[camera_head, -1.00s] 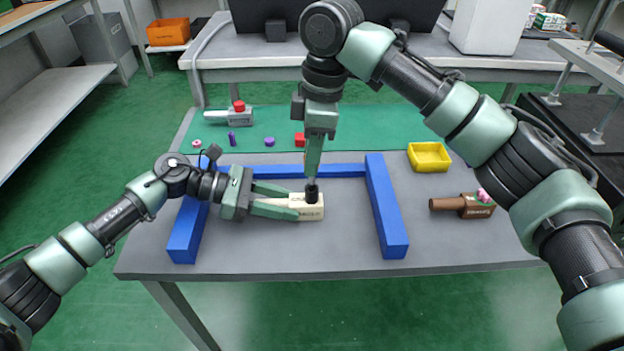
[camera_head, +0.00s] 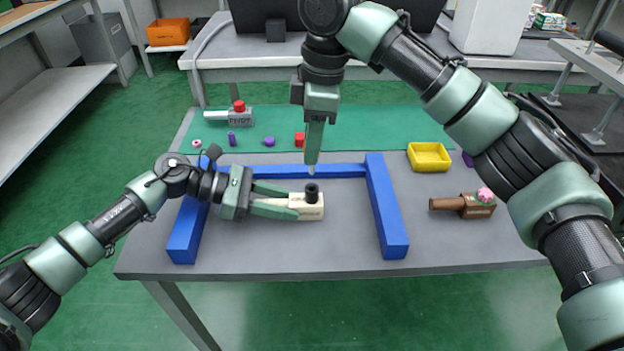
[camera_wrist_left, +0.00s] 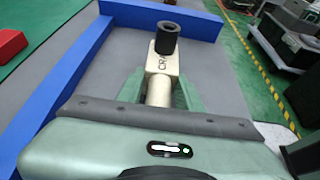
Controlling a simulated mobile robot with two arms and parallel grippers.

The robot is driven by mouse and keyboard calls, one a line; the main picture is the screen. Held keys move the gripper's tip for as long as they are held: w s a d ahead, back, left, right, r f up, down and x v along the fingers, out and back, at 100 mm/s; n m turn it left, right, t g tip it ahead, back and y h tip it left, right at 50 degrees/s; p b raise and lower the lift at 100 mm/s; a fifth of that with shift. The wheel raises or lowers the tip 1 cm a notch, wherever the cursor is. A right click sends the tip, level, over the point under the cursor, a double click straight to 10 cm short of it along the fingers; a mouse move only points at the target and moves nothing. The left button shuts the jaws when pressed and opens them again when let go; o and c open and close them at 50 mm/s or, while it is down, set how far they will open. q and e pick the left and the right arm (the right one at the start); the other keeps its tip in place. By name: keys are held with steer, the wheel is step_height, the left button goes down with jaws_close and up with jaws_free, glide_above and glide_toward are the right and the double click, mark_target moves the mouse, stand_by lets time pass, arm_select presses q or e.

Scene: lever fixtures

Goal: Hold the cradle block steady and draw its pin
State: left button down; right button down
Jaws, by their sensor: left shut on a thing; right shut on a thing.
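The cream cradle block (camera_head: 311,212) stands on the grey table inside the blue frame, with a black collar (camera_head: 312,192) upright on top. In the left wrist view the block (camera_wrist_left: 162,66) and its black collar (camera_wrist_left: 167,38) lie straight ahead. My left gripper (camera_head: 288,203) is shut on the block's round handle (camera_wrist_left: 159,92) from the left. My right gripper (camera_head: 313,156) points down above and behind the collar, clear of it. It is shut on the pin (camera_head: 312,170), of which only a small pale tip shows below the fingers.
Blue bars (camera_head: 386,215) surround the block on three sides. A brown fixture (camera_head: 477,208) and a yellow tray (camera_head: 430,157) are to the right. On the green mat (camera_head: 370,125) are a grey fixture (camera_head: 240,118), a red block (camera_head: 299,139) and small purple pieces. The table front is clear.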

steer(key=shift+r, duration=0.4)
arm_select(q)
steer(key=c, duration=0.9)
jaws_free()
steer(key=shift+o, duration=0.2)
steer(key=shift+a, duration=0.1)
